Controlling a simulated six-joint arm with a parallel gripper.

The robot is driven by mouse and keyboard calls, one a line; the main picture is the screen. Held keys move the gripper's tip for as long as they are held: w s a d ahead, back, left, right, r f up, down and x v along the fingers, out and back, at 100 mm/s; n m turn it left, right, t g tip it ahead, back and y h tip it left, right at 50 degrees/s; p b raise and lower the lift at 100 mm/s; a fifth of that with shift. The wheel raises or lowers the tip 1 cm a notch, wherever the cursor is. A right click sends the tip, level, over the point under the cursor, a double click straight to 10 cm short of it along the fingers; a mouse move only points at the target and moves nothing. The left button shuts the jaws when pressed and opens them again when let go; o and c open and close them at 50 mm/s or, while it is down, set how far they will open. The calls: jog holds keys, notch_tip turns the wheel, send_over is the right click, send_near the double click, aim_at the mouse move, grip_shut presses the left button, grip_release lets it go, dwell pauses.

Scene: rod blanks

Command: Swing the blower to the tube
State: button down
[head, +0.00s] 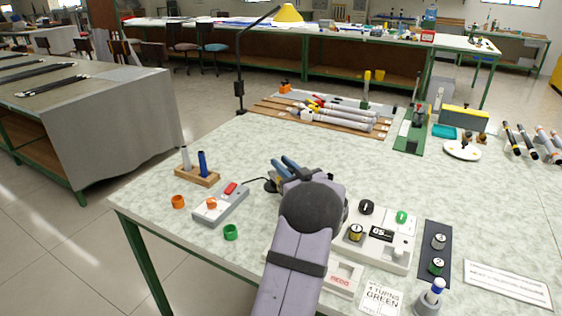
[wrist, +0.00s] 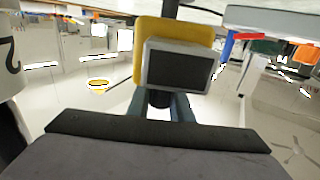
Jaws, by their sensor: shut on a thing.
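My gripper (head: 285,163) is at the middle of the table, its blue fingers pointing away from my arm. In the wrist view its fingers (wrist: 160,106) are closed around a short black part under a yellow block with a grey-framed dark face (wrist: 180,68). This may be the blower, but I cannot be sure. A black cabled piece (head: 270,186) shows just left of the fingers. Several grey tubes (head: 345,117) lie on a wooden rack (head: 262,108) beyond. I cannot tell which tube is meant.
A grey box with a red switch (head: 230,189) and a wooden block with a white and a blue peg (head: 204,178) stand left. A white panel with knobs (head: 398,256) is right of my arm. A black lamp post (head: 239,65) rises at the far left edge.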

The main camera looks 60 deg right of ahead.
jog(key=shift+r, duration=0.1)
dwell(0.3)
jog(key=c, duration=1.6)
grip_release()
notch_tip(320, 180, up, 10)
jog(key=shift+p, duration=0.5)
